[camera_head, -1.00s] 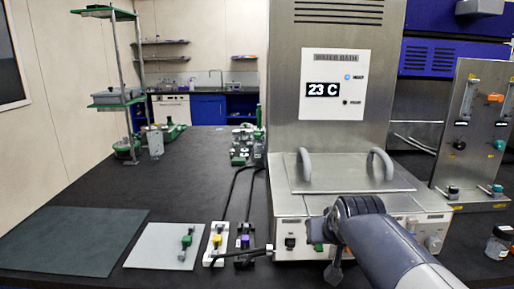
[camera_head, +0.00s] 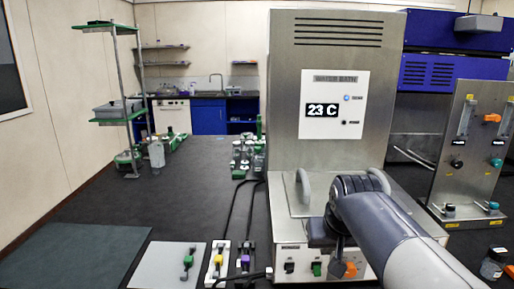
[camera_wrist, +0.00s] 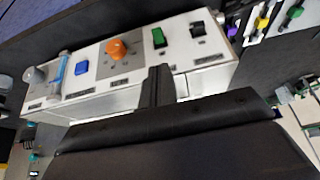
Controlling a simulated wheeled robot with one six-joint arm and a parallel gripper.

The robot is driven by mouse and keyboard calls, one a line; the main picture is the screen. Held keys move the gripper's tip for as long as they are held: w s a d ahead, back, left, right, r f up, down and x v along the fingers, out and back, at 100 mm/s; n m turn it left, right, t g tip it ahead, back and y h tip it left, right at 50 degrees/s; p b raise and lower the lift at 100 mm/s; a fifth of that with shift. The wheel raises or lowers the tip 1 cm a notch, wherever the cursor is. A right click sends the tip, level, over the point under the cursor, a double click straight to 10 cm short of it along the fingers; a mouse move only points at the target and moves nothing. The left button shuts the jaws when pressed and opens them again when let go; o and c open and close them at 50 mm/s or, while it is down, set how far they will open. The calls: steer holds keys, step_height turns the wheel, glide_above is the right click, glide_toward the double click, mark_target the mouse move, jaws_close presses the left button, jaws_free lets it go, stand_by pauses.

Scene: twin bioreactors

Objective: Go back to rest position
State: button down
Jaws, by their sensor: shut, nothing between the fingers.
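My gripper shows in the wrist view (camera_wrist: 158,88) as thin dark fingers closed together with nothing between them. In the head view, my arm comes in from the lower right and the gripper hangs in front of the steel water bath (camera_head: 325,37). The wrist view shows the bath's front panel just beyond the fingers, with an orange knob (camera_wrist: 117,48), a green switch (camera_wrist: 158,37), a black switch (camera_wrist: 197,28) and a blue part (camera_wrist: 81,67). The fingers look apart from the controls. The bath display reads 23 C. My arm hides part of the panel.
A steel panel with flow tubes (camera_head: 474,150) stands at the right, with a small jar (camera_head: 494,262) near it. Clamps on pale plates (camera_head: 160,263) and a dark mat (camera_head: 75,255) lie at the left. The table (camera_head: 140,205) is mostly clear behind them.

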steer(key=shift+s+r, duration=0.3)
steer(key=shift+r, duration=0.3)
steer(key=shift+f, duration=0.1)
